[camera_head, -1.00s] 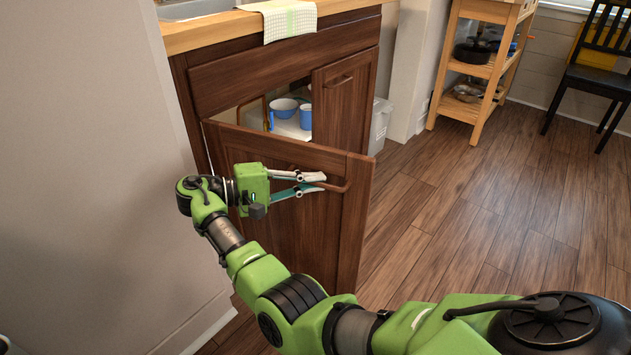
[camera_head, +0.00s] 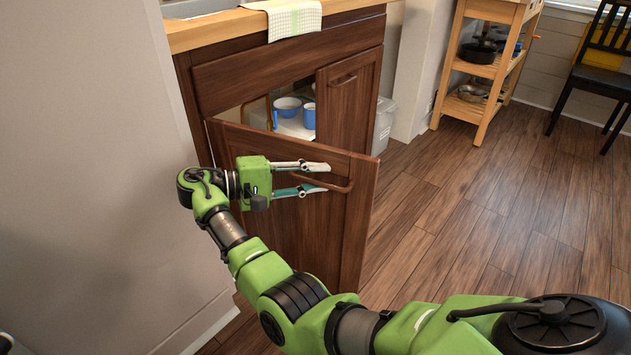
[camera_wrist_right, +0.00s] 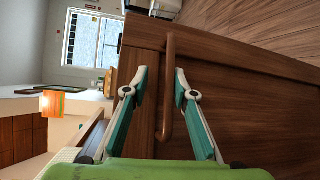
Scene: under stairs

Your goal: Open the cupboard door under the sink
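The left cupboard door (camera_head: 285,225), dark brown wood, stands swung well out from the sink cabinet (camera_head: 250,78). Its bar handle (camera_head: 338,185) is near the free edge and also shows in the wrist view (camera_wrist_right: 168,110). My right gripper (camera_head: 322,177) is open at the handle. In the wrist view, the fingers of my right gripper (camera_wrist_right: 161,82) are spread on either side of the handle, with gaps between them and the bar. The right cupboard door (camera_head: 348,100) looks closed. My left gripper is not in view.
Inside the cupboard are a blue bowl (camera_head: 288,104) and a blue mug (camera_head: 309,115). A towel (camera_head: 290,20) hangs over the counter. A wall (camera_head: 85,160) stands close on the left. A wooden shelf cart (camera_head: 480,68) and black chair (camera_head: 597,80) are at the back right. The floor (camera_head: 500,215) is clear.

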